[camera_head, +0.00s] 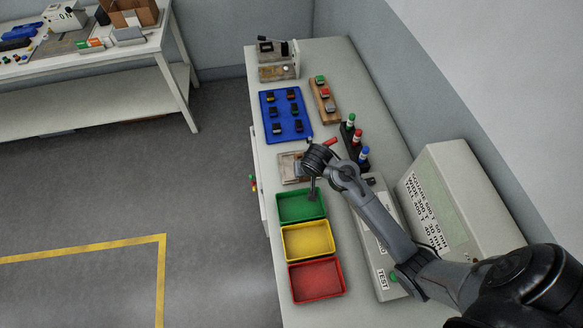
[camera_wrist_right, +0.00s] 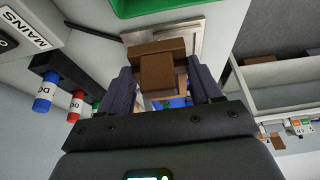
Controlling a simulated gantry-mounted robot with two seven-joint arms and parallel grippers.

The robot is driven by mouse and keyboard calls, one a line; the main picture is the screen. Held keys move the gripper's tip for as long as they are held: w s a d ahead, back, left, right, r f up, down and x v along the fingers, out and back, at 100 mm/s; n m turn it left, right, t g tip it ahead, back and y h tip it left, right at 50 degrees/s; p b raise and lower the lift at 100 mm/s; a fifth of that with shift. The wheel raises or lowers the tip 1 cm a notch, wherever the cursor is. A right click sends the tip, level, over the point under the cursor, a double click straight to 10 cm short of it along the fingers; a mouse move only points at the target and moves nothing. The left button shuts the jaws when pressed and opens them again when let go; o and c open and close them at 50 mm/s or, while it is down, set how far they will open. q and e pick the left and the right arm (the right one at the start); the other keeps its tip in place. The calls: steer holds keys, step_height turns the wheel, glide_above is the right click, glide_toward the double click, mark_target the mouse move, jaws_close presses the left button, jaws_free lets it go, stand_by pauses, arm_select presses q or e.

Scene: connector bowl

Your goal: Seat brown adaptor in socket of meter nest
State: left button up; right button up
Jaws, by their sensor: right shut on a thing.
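My right gripper (camera_head: 303,168) reaches in from the right over a small pale plate (camera_head: 287,168) between the blue tray and the green bin. In the right wrist view its two dark fingers (camera_wrist_right: 162,88) are shut on the brown adaptor (camera_wrist_right: 158,72), a stepped block. The plate, which looks like the meter nest, shows behind the adaptor (camera_wrist_right: 188,38) with a metallic edge. The adaptor overlaps it in the picture; whether they touch I cannot tell. The socket is hidden behind the adaptor and fingers. My left gripper is not in view.
Green (camera_head: 301,206), yellow (camera_head: 307,242) and red (camera_head: 316,281) bins line the near bench edge. A blue tray (camera_head: 274,133) holds several dark parts. Colour-topped cylinders in a black rack (camera_head: 346,135), a button strip (camera_head: 325,105) and a large grey box (camera_head: 450,200) stand nearby.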

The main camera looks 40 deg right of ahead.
steer(key=w+f, duration=0.1)
steer(key=w, duration=0.1)
steer(key=w+f, duration=0.1)
steer(key=w, duration=0.1)
steer(key=w+f+b, duration=0.1)
steer(key=w, duration=0.1)
steer(key=shift+w+d+f, duration=0.2)
steer(key=shift+d+f, duration=0.05)
steer(key=shift+w+f, duration=0.45)
steer(key=shift+w, duration=0.1)
step_height(320, 180, down, 4)
steer(key=shift+r, duration=0.25)
steer(key=shift+f, duration=0.15)
steer(key=shift+f, duration=0.1)
steer(key=o, duration=1.2)
steer(key=shift+f, duration=0.1)
